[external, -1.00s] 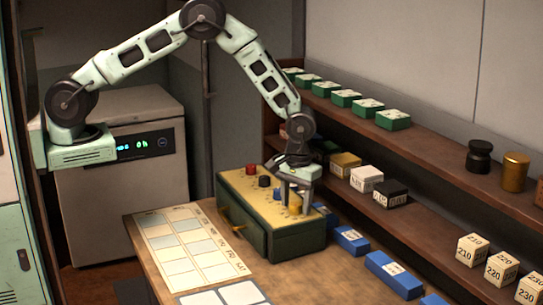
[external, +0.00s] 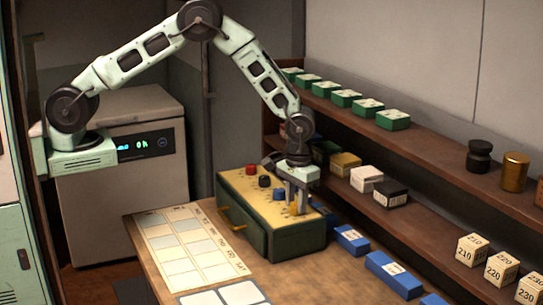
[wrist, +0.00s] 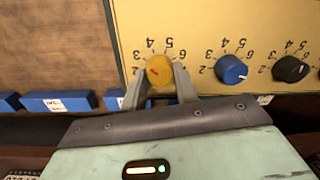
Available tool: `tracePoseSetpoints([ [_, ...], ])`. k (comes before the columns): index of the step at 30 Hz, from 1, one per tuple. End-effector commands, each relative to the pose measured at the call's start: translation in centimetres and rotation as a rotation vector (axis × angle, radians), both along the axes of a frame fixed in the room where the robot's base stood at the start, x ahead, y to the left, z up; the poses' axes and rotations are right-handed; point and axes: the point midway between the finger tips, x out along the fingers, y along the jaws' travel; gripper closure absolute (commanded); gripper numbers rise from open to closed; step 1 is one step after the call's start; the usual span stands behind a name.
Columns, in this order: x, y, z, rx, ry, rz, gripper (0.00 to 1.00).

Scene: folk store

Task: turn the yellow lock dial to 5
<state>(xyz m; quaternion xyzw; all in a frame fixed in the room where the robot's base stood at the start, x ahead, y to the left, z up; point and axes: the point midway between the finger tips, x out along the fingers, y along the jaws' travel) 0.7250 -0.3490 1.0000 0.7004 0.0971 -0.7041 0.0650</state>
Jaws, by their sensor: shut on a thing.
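The yellow lock dial (wrist: 160,70) is at the right front of the green box's yellow top panel. In the wrist view it sits between the two fingers of my gripper (wrist: 159,82), which are shut on its sides. A short slanted red mark shows on its face. Numbers are printed around it, with 4, 5 and 6 in view above it, upside down. I cannot tell exactly which number the mark meets. In the external view my gripper (external: 297,203) points down onto the panel, and the fingers partly hide the yellow dial.
A blue dial (wrist: 230,69), a black dial (wrist: 290,69) and a red dial (external: 251,169) share the panel. The green box (external: 282,240) stands on a wooden table beside a chart (external: 190,250). Blue blocks (external: 351,239) lie close right of it, with loaded shelves behind.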

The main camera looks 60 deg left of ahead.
Motion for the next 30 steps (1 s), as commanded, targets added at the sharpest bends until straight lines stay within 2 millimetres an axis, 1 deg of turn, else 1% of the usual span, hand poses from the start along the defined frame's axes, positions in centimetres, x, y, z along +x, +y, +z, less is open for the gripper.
tracePoseSetpoints([
  [21, -0.09, -0.06, -0.02, -0.001, 0.0, -0.679, 0.93],
  [30, -0.12, -0.02, 0.05, 0.0, 0.0, -0.935, 0.93],
])
